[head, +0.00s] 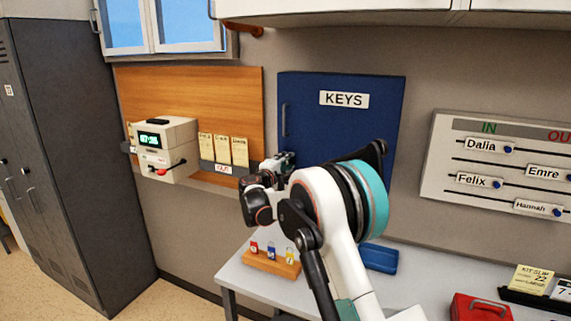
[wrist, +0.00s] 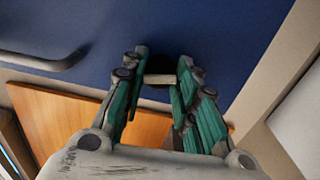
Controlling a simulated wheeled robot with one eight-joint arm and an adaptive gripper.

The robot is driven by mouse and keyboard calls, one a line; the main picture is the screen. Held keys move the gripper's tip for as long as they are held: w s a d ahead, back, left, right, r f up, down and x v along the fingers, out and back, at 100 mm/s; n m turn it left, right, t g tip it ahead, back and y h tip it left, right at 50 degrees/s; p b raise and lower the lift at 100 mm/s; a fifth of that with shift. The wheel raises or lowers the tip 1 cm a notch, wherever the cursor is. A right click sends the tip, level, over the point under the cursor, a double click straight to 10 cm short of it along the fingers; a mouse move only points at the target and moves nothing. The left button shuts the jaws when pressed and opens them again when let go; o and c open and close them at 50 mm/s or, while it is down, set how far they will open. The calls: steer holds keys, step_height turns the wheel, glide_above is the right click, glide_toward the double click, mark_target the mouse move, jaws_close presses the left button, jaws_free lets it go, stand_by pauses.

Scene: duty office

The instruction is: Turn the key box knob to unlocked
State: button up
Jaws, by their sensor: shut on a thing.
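The key box (head: 340,125) is a blue wall cabinet with a KEYS sign; its door is shut. My gripper (head: 284,163) is at the lower left part of its door, and my arm hides part of the box. In the wrist view, my gripper (wrist: 162,88) has its two green-padded fingers on either side of the knob (wrist: 160,79), a pale grey bar against the blue door. The fingers are shut on it. The bar runs across from finger to finger. A dark round patch lies behind it. Any lock markings are hidden or too small to read.
A time clock (head: 165,150) and a card rack (head: 222,150) hang on a wooden board to the left. Below, a desk (head: 235,268) holds a wooden block with key tags (head: 271,262), a blue tray (head: 380,259) and a red box (head: 480,308). An IN/OUT board (head: 500,160) is at right.

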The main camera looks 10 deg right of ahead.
steer(key=shift+m, duration=1.6)
steer(key=o, duration=1.1)
steer(key=v, duration=1.2)
